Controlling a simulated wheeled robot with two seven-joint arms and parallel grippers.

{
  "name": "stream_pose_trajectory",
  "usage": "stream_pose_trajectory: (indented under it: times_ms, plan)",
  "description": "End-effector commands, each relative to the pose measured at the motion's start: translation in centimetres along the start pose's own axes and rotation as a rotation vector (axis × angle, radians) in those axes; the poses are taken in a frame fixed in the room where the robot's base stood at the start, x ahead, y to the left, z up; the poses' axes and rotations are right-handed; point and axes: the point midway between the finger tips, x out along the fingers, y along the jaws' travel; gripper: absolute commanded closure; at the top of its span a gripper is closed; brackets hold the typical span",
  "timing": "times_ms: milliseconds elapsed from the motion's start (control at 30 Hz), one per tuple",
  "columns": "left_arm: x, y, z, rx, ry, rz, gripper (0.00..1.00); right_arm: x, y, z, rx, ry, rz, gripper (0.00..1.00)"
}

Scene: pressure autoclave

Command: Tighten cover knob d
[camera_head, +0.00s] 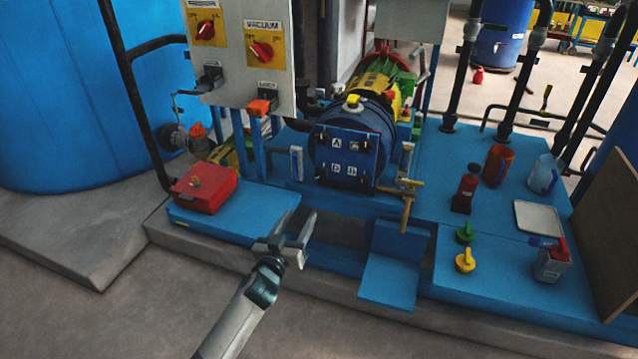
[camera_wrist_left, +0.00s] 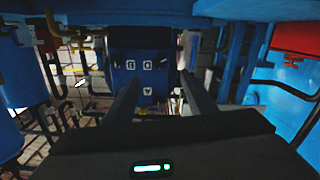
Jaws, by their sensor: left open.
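The dark blue autoclave cover (camera_head: 346,158) faces me at the front end of the horizontal vessel. It carries small white letter plates, among them A, B and D, with dark knobs near its corners. The D plate (camera_head: 337,168) is at the lower left; knob d beside it is too small and dark to make out clearly. My left gripper (camera_head: 298,215) is open and empty, below and left of the cover, apart from it. In the left wrist view the cover (camera_wrist_left: 143,60) appears upside down beyond the two spread fingers (camera_wrist_left: 160,76). My right gripper is not in view.
A red box (camera_head: 203,188) sits on the blue platform at left. A brass-coloured valve handle (camera_head: 408,200) sticks out right of the cover. A control panel (camera_head: 240,50) stands above left. Bottles and a tray (camera_head: 538,218) stand on the right bench. Open space lies before the cover.

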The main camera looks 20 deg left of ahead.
Motion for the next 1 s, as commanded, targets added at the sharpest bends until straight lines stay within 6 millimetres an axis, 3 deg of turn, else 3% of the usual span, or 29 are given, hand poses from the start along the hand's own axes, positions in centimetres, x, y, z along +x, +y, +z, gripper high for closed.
stream_pose_trajectory:
  times_ms: [133, 567, 767, 1000]
  plan:
    - [0.4, 0.2, -1.3, -0.009, 0.026, 0.007, 0.49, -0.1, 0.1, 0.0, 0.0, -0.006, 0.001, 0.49]
    - [0.9, 0.2, -1.2, -0.009, 0.024, 0.006, 0.49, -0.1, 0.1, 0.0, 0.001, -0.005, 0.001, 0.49]
    - [2.7, 0.2, -1.3, -0.007, 0.024, 0.006, 0.49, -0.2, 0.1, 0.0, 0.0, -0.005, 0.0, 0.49]
    - [6.4, 0.2, -1.4, -0.009, 0.024, 0.006, 0.49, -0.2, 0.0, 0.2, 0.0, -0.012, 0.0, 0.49]
